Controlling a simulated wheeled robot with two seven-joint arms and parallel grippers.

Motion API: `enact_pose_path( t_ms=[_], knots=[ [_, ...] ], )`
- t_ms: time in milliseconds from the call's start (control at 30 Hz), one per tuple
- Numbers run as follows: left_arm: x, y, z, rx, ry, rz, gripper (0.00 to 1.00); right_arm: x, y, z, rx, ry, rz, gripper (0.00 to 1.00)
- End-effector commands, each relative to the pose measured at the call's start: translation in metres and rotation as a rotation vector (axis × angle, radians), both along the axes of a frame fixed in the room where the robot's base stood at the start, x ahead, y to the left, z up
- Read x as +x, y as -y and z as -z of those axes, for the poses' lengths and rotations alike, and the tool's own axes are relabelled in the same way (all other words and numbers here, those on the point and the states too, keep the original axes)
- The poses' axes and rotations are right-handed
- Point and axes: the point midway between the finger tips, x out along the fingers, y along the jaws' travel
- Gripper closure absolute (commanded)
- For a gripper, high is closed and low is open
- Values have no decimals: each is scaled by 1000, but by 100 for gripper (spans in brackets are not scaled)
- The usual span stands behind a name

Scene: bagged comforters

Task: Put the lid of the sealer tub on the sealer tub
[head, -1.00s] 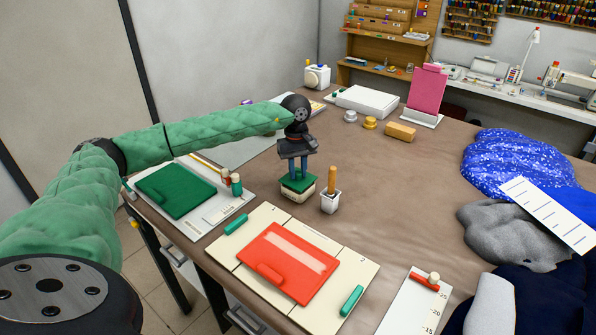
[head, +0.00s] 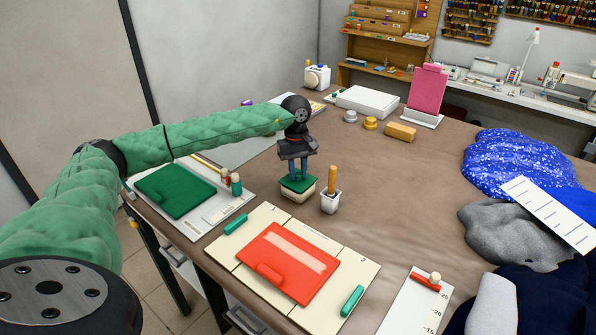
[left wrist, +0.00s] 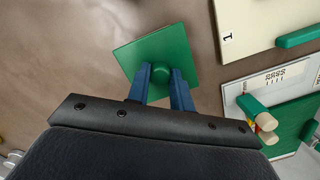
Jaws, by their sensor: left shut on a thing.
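The lid (head: 290,186) is a green square plate with a round green knob. It also shows in the left wrist view (left wrist: 175,47), where its knob sits between the blue fingers. My left gripper (head: 298,172) points straight down and is shut on the knob. The sealer tub (head: 296,194) is a small cream box directly under the lid. The lid lies on or just over its top; I cannot tell whether they touch all around. In the left wrist view the lid hides the tub. My right gripper is in neither view.
A white pot (head: 330,202) with a wooden-handled tool stands close to the right of the tub. A green board (head: 175,190) lies to the left and a red board (head: 288,262) in front. Blue and grey bagged comforters (head: 515,165) fill the right side. The table's middle is clear.

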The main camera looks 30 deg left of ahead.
Motion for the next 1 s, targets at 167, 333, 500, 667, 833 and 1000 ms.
enact_pose_path(
  t_ms=[167, 333, 500, 667, 833, 1000],
  knots=[
    [0, 0, 3, 0, 0, 0, 100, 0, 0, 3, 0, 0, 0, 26],
    [0, 0, 4, 0, 0, 0, 100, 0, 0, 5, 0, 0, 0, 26],
    [0, 0, 6, 0, 0, 0, 100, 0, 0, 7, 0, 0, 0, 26],
    [0, 0, 8, 0, 0, 0, 100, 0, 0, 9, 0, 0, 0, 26],
    [0, 0, 8, 0, 0, 0, 56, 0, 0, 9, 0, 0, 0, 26],
    [0, 0, 8, 0, 0, 0, 52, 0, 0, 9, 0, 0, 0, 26]
  ],
)
